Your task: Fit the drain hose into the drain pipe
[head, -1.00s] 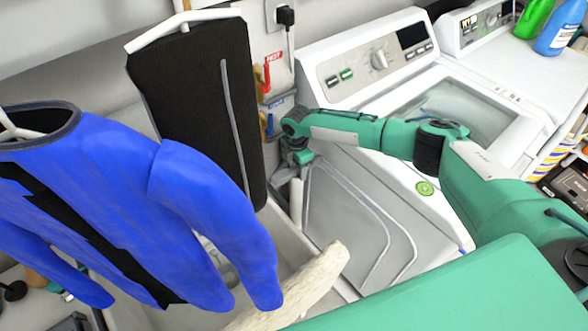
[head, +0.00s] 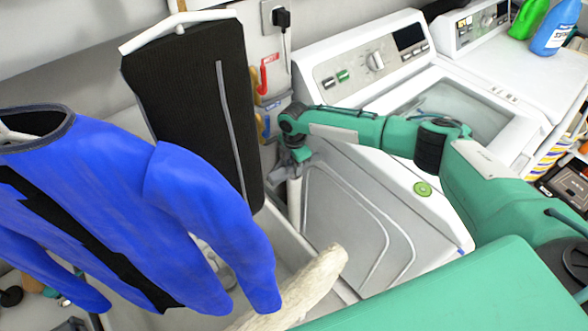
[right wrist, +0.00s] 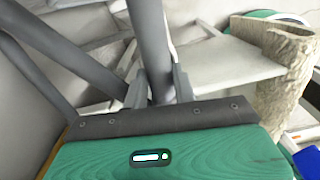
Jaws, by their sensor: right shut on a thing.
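My right gripper (head: 288,168) is behind the left side of the washing machine (head: 365,195), near the wall. In the right wrist view its two fingers (right wrist: 160,90) are shut on a grey hose (right wrist: 150,45), which runs up between them and out of the top of the picture. I take this for the drain hose. A second grey tube (right wrist: 62,52) runs diagonally at the left of that view; I cannot tell whether it is the drain pipe. In the head view the hose end and any pipe opening are too small and partly hidden to tell apart. My left gripper is out of view.
A blue shirt (head: 185,225) and a black garment (head: 185,110) hang left of the gripper. A sink (head: 342,290) with a pale rough object (head: 310,285) on its edge lies below. Red (head: 263,75) and blue valve handles (head: 266,122) are on the wall.

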